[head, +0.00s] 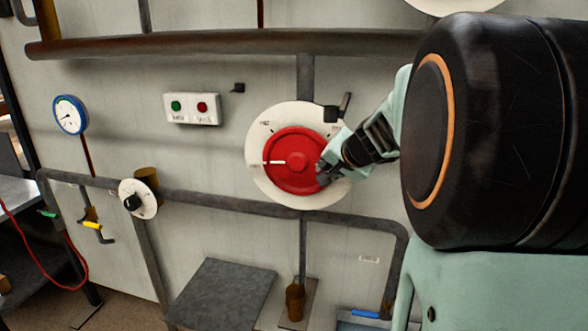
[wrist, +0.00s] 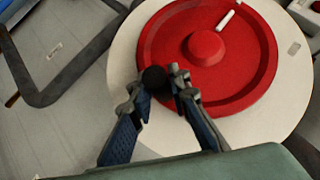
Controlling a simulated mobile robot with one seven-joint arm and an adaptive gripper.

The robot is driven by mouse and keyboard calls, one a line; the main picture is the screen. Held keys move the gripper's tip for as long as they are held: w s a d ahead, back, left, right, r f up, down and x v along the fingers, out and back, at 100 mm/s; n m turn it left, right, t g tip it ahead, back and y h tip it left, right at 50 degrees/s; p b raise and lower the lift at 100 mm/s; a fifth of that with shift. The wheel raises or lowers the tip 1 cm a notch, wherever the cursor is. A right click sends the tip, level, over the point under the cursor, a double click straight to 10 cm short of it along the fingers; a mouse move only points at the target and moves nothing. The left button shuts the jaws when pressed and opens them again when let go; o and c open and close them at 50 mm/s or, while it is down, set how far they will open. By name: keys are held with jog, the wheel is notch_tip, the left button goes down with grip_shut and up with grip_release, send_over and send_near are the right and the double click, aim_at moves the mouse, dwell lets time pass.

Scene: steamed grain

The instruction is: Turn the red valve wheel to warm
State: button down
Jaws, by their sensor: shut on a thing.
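The red valve wheel (head: 290,147) sits on a round white dial plate (head: 257,185) on the wall. Its white pointer mark (head: 273,162) points left in the head view. Small labels on the plate are too small to read. In the wrist view the red wheel (wrist: 245,70) fills the upper right, with its white mark (wrist: 226,19) near the top. My gripper (head: 324,172) is at the wheel's right edge; in the wrist view my gripper (wrist: 162,88) is shut on a round black knob (wrist: 154,77) at the wheel's rim. The far side of the knob is hidden.
A dark lever (head: 345,104) stands at the plate's upper right. A green and red button box (head: 191,109), a gauge (head: 70,114) and a small black-knobbed dial (head: 139,200) are to the left. Pipes (head: 230,203) run above and below the wheel.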

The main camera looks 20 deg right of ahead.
jog(key=shift+w+a+r, duration=0.1)
jog(key=shift+w+r, duration=0.05)
jog(key=shift+r, duration=0.7)
jog(key=c, duration=1.8)
grip_release()
jog(key=shift+a, duration=0.15)
jog(key=shift+f, duration=0.25)
